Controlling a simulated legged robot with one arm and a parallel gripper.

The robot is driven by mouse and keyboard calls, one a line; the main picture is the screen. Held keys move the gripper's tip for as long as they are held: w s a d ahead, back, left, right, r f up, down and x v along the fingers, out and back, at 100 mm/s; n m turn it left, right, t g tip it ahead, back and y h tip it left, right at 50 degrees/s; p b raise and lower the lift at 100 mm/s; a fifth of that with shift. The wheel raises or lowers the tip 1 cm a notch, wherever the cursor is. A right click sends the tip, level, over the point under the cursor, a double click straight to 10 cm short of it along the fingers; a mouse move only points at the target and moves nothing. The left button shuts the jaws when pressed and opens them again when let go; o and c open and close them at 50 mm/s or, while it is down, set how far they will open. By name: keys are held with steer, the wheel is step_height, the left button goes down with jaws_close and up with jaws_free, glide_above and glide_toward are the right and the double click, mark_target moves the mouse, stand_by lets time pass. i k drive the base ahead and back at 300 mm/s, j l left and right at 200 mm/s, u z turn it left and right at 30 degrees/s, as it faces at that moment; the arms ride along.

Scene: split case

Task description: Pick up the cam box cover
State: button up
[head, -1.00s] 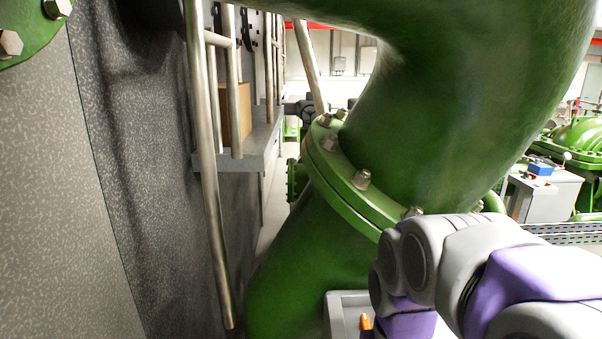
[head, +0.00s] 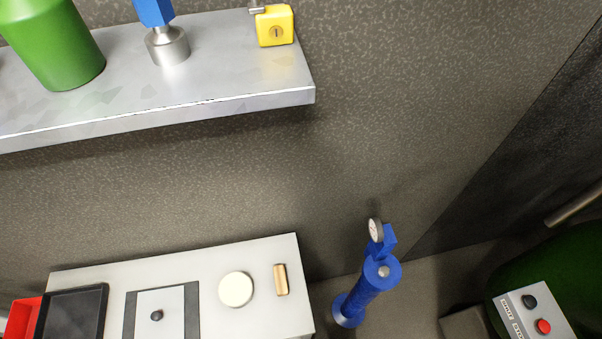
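A light grey plate with a dark round knob (head: 157,315) lies on a pale table (head: 215,265) at the lower left of the head view. It sits between dark strips and is cut off by the bottom edge. It may be the cam box cover, but I cannot tell for certain. A round cream disc (head: 236,289) and a small tan block (head: 281,280) lie to its right on the same table. My gripper and arm are not in view.
A black tray (head: 75,312) and red bin (head: 22,316) are at the table's left. A metal shelf (head: 215,85) above holds a green vessel (head: 55,40) and yellow box (head: 274,27). A blue gauge stand (head: 366,285) and button panel (head: 535,312) stand right.

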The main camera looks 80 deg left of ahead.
mark_target(160, 314)
steer(key=k+l+u, duration=0.1)
steer(key=u, duration=0.2)
steer(key=k+u, duration=0.35)
steer(key=u, duration=3.35)
steer(key=j+z, duration=0.15)
steer(key=z, duration=0.35)
steer(key=j+z, duration=0.15)
steer(key=z, duration=0.3)
steer(key=k+j+z, duration=0.1)
steer(key=z, duration=0.4)
